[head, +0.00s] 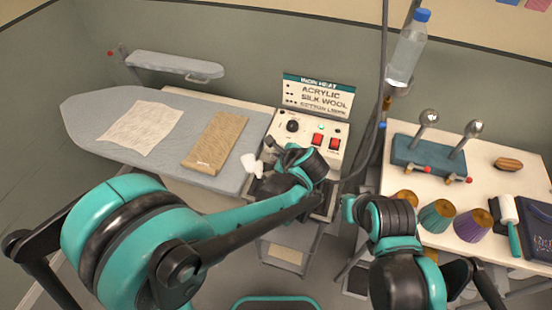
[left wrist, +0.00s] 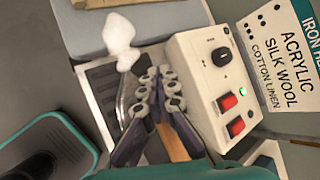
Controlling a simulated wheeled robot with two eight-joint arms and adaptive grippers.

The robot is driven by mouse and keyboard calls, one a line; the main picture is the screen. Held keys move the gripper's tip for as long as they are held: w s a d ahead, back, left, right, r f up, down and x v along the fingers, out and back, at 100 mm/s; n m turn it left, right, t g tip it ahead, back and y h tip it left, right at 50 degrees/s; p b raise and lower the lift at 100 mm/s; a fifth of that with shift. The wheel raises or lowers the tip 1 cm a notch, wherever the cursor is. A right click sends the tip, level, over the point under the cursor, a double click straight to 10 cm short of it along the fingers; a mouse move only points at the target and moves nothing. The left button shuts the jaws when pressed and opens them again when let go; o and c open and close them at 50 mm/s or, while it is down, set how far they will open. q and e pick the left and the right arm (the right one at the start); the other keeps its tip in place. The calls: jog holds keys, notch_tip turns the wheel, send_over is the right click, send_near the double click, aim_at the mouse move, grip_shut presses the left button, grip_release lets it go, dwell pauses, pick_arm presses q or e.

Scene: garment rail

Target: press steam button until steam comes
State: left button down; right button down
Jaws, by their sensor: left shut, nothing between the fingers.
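An iron (left wrist: 130,95) lies in a dark rest, largely hidden by my left gripper. A brown handle (left wrist: 176,146) shows beneath the fingers. My left gripper (left wrist: 160,76) is shut and empty, with its fingertips over the iron; it also shows in the head view (head: 272,156). No steam button can be made out; the fingers cover that area. White puffs like steam (left wrist: 118,35) hang at the iron's front end and show in the head view (head: 251,165). My right gripper (head: 349,207) is partly in view; its fingers are unclear.
A control box (head: 303,138) with a knob, red switches and a lit green light stands beside the iron. An ironing board (head: 85,113) holds folded cloths. A hanging bottle (head: 406,52) and cable are near. A side table (head: 534,172) at right holds several items.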

pick_arm(q)
jog(key=shift+r+p, duration=0.6)
jog(key=shift+r, duration=0.25)
jog(key=shift+r+p, duration=1.9)
jog(key=shift+r, duration=0.7)
jog(key=shift+f, duration=0.1)
